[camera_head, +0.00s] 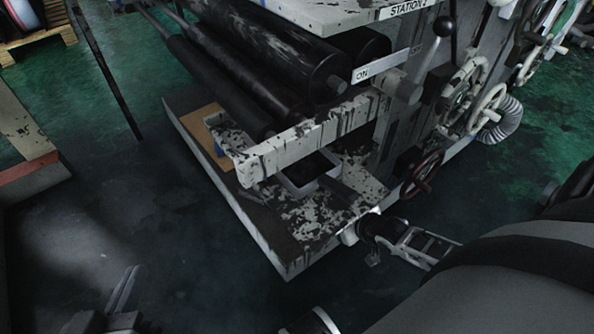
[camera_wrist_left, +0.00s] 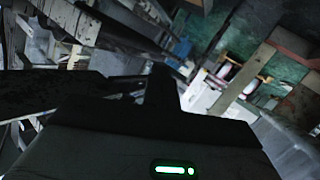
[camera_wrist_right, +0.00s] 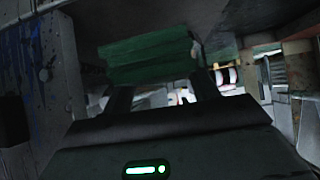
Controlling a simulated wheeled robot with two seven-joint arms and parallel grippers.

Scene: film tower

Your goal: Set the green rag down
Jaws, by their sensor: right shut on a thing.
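The green rag (camera_wrist_right: 147,55) shows in the right wrist view as a folded, layered green block at the tips of my right gripper (camera_wrist_right: 160,95). The right gripper's fingers are spread apart and shut on it. My left gripper (camera_head: 124,290) is at the bottom left of the head view, over dark floor, away from the machine. Its fingers look together and empty, and show as one dark shape in the left wrist view (camera_wrist_left: 165,92).
The machine's paint-flaked base plate (camera_head: 275,233) fills the centre, with black rollers (camera_head: 262,50) above a white crossbar (camera_head: 312,132). A pale tray (camera_head: 322,178) sits under the crossbar. Handwheels (camera_head: 422,172) stick out at right. Dark floor (camera_head: 150,215) at left is open.

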